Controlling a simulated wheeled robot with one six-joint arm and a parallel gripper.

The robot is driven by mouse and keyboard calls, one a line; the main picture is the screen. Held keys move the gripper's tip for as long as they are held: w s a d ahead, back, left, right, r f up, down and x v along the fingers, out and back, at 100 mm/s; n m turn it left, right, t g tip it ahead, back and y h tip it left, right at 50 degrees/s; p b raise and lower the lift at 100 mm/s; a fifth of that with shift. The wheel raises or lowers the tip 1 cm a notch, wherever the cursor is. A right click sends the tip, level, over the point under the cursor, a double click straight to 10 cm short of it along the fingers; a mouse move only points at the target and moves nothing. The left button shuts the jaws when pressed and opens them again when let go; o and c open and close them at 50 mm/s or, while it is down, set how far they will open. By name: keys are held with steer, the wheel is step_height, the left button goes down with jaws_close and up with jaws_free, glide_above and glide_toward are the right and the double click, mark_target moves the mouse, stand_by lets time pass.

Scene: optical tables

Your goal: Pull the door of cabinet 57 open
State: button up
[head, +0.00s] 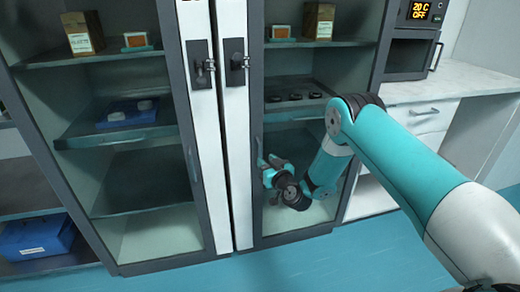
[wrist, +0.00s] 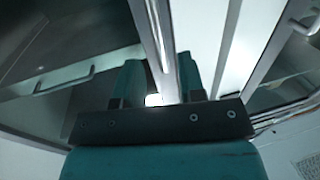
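Two glass-fronted cabinets stand side by side in the head view; I can read no number on either. The right cabinet's door (head: 240,120) has a black latch (head: 236,62) and a slim upright handle (head: 258,150). My gripper (head: 271,165) is low in front of this door, close to that handle. In the wrist view, its two teal fingers (wrist: 160,80) stand apart. The right door appears closed.
The left cabinet (head: 180,110) has its own latch (head: 200,64) and handle (head: 192,160). Shelves behind the glass hold boxes and small items. A blue bin (head: 38,238) sits at lower left. A white counter with drawers (head: 425,115) stands at right. Blue floor is clear in front.

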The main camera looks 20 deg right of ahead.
mark_target(260, 154)
steer(key=shift+w+a+r+p, duration=0.1)
steer(key=shift+w+a+p, duration=0.15)
steer(key=shift+w, duration=0.35)
steer(key=shift+w+a+r+p, duration=0.1)
steer(key=shift+w+p, duration=0.25)
steer(key=shift+w, duration=0.2)
steer(key=shift+w+a+f, duration=0.1)
steer(key=shift+w+f, duration=0.05)
steer(key=shift+w, duration=0.6)
steer(key=shift+w+a+f, duration=0.1)
steer(key=shift+w, duration=0.65)
jaws_close()
